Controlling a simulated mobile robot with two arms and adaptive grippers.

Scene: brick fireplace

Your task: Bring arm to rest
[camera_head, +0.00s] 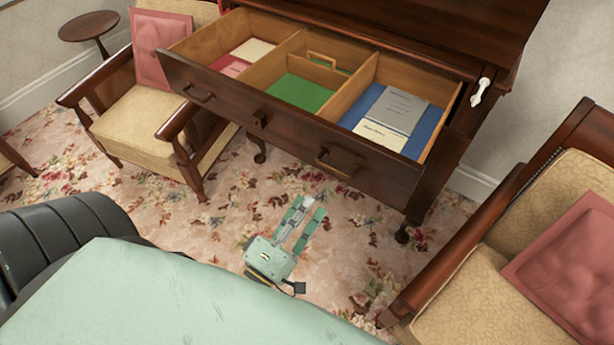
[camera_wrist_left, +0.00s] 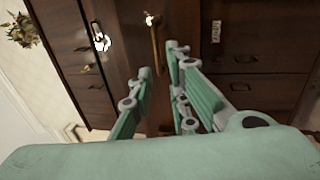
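My left gripper (camera_head: 308,206) is out over the patterned carpet, in front of the open drawer and below its front in the head view. Its two green fingers stand apart with nothing between them. The fingers also show in the left wrist view (camera_wrist_left: 161,62), with dark wooden furniture beyond them. My large pale green arm link (camera_head: 180,300) fills the lower left of the head view. My right gripper is in neither view.
The dark wooden drawer (camera_head: 290,130) is pulled out, with papers in its compartments. A cushioned armchair (camera_head: 140,115) stands at left, another (camera_head: 540,250) at right. A small round table (camera_head: 88,26) is at the back left. Carpet (camera_head: 345,225) is clear around the gripper.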

